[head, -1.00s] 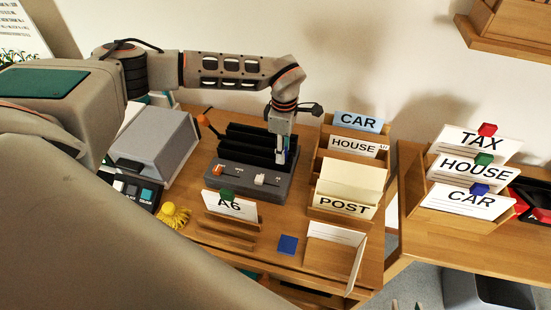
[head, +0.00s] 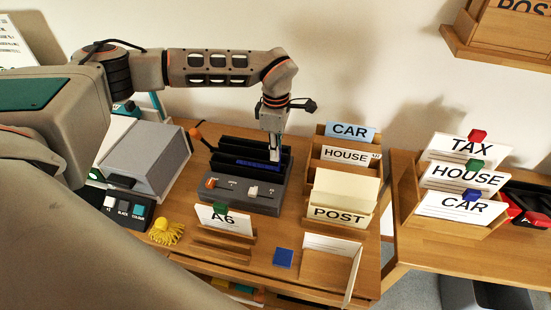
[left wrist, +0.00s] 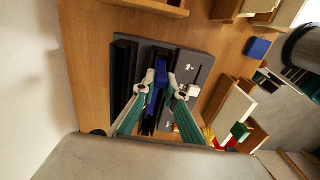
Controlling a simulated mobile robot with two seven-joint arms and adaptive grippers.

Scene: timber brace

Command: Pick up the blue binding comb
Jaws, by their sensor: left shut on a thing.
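The blue binding comb (head: 258,165) lies lengthways in a slot of the dark binding machine (head: 240,196) on the desk. In the left wrist view the comb (left wrist: 158,80) runs between the two fingers. My left gripper (head: 273,158) points down over the right part of the machine and is shut on the comb; it also shows in the left wrist view (left wrist: 162,85). The fingers hide part of the comb. I cannot tell whether it is clear of the slot. My right gripper is not in view.
A grey box (head: 145,160) stands left of the machine. A wooden card rack (head: 318,165) stands close on the right. An A6 card holder (head: 222,240), a blue square (head: 283,257) and a yellow tassel-like item (head: 166,232) lie in front.

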